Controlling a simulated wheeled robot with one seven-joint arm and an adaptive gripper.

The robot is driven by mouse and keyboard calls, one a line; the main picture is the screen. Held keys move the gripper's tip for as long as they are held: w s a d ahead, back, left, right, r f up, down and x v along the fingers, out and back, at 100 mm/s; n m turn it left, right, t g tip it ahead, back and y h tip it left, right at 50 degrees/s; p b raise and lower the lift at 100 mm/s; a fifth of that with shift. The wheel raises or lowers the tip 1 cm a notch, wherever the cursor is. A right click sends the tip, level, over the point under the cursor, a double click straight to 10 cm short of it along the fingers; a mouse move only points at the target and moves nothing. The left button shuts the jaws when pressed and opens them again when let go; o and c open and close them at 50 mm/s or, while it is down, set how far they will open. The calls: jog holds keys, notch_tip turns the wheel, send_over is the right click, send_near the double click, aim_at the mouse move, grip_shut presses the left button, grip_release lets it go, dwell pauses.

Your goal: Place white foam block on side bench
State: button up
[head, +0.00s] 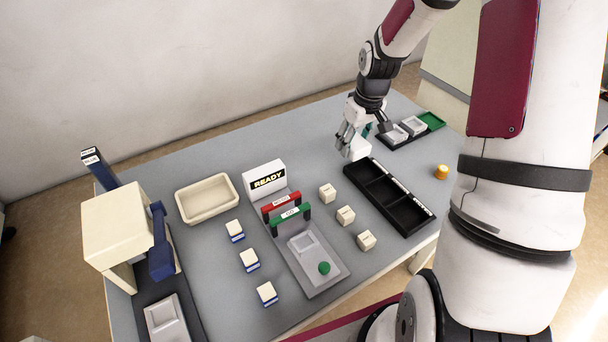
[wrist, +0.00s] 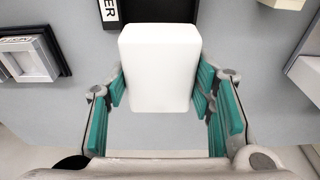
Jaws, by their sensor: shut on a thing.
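The white foam block (wrist: 160,68) fills the middle of the wrist view, between the teal finger pads of my gripper (wrist: 160,88). My gripper is shut on it. In the head view my gripper (head: 357,138) is over the far right part of the grey table, with the white block (head: 356,150) below its fingers, near the end of a black compartment tray. I cannot tell whether the block touches the table. No surface is clearly recognisable as the side bench; a pale cabinet-like piece (head: 447,70) stands behind the table at the right.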

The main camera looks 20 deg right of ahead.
jog(key=b, duration=0.1)
send_over(293, 159)
jog(key=shift+s+d+f, duration=0.3)
jog(key=shift+d+f, duration=0.05)
jog(key=shift+f, duration=0.35)
jog(key=shift+w+a+f+b, duration=0.1)
jog(key=shift+a+f+b, duration=0.1)
jog(key=shift+f, duration=0.7)
jog(key=shift+w+a+f+b, duration=0.1)
jog(key=shift+a+f, duration=0.05)
jog(key=shift+f, duration=0.75)
jog(key=shift+f, duration=0.15)
jog(key=o, duration=1.1)
jog(key=shift+o, duration=0.2)
